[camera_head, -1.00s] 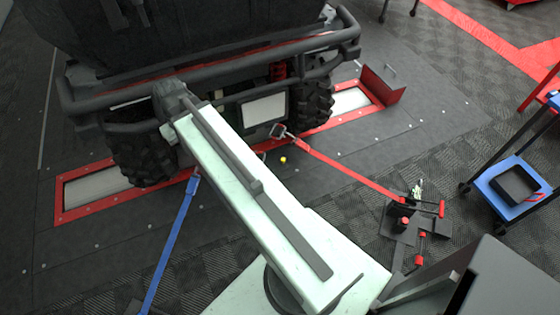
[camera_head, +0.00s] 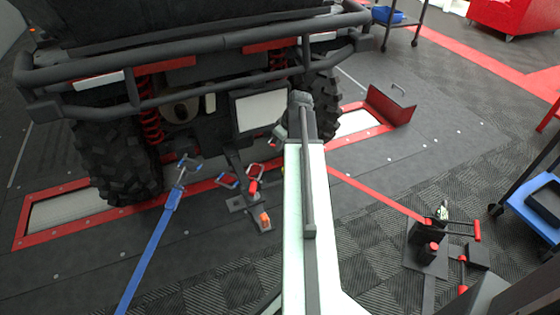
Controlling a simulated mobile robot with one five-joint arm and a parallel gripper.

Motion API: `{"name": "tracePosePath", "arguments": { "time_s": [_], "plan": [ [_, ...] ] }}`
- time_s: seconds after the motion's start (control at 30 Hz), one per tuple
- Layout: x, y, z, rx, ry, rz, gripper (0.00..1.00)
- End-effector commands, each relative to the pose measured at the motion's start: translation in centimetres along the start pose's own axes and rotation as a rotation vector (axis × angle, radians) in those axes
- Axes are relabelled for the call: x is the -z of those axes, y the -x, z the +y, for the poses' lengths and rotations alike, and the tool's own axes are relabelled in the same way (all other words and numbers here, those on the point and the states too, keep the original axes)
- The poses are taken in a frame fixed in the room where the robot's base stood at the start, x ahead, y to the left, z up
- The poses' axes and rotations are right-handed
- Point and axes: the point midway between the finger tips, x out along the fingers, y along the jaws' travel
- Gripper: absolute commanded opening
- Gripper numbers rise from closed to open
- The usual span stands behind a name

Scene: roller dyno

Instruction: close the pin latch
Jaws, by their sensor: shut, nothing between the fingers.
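A small dark metal fitting with red loop-shaped parts (camera_head: 229,181) stands on the floor below the vehicle's rear, just left of my arm. An orange-tipped piece (camera_head: 265,219) stands on its base plate. It may be the pin latch, but its pin and whether it is open are too small to tell. My pale arm reaches forward from the bottom centre to a dark joint below the bumper.
The off-road vehicle's dark tubular bumper (camera_head: 200,55) spans the top left. A blue cart (camera_head: 535,215) stands at the right edge.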

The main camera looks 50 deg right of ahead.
Motion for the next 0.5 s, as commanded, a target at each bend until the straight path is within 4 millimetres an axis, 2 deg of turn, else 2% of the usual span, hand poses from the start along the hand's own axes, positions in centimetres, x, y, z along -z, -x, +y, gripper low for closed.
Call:
{"name": "tracePosePath", "arguments": {
  "time_s": [0.17,0.5],
  "plan": [
    [-0.2,-2.7,0.0,0.000,0.001,0.000,0.00],
    [-0.3,-10.1,-0.1,0.001,0.001,-0.001,0.00]
  ]
}}
